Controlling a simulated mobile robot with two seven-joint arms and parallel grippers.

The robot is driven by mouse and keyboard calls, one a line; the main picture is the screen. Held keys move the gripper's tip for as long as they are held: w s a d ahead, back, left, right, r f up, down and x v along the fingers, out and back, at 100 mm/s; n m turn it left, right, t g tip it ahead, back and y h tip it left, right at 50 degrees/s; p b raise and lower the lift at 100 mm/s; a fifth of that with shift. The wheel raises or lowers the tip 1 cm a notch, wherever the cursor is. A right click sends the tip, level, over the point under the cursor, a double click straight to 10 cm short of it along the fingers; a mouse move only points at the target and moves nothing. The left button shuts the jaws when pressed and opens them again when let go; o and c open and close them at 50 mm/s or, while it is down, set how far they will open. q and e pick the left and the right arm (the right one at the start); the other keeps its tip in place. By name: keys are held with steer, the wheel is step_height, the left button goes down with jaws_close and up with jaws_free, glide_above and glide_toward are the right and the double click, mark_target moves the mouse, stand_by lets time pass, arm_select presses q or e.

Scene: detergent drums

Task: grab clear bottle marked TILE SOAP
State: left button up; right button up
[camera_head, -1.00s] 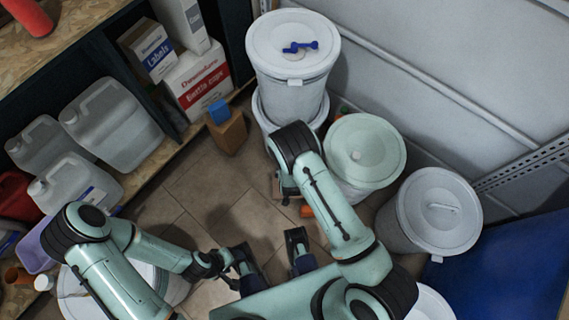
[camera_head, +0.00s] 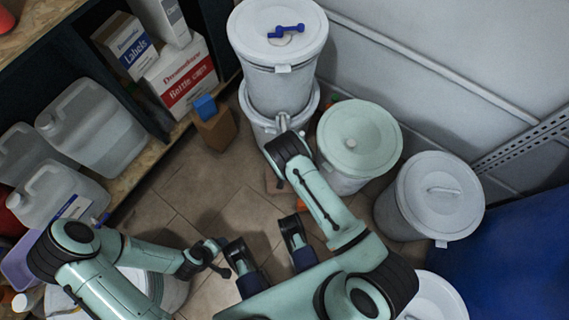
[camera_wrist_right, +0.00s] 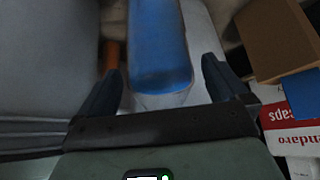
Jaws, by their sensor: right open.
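In the right wrist view, a clear bottle with blue contents (camera_wrist_right: 158,45) lies between the two fingers of my right gripper (camera_wrist_right: 162,85). The fingers stand apart on either side of it, with a gap showing at each side. No label text is readable on it, so I cannot tell that it is the TILE SOAP bottle. In the head view my right wrist hides this spot beside the stacked drums. My left gripper (camera_head: 218,256) is low at the centre left of the head view, small and partly dark; its jaw state is unclear.
Stacked white drums (camera_head: 277,75), a pale green-lidded drum (camera_head: 358,140) and a grey drum (camera_head: 437,198) stand near the wall. Floor between is mostly clear.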

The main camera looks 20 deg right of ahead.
steer(key=shift+w+d+f, duration=0.1)
steer(key=shift+w+f, duration=0.1)
steer(key=shift+f, duration=0.15)
steer(key=c, duration=1.7)
steer(key=shift+w+r, duration=0.1)
steer(key=shift+r, duration=0.05)
jaws_close()
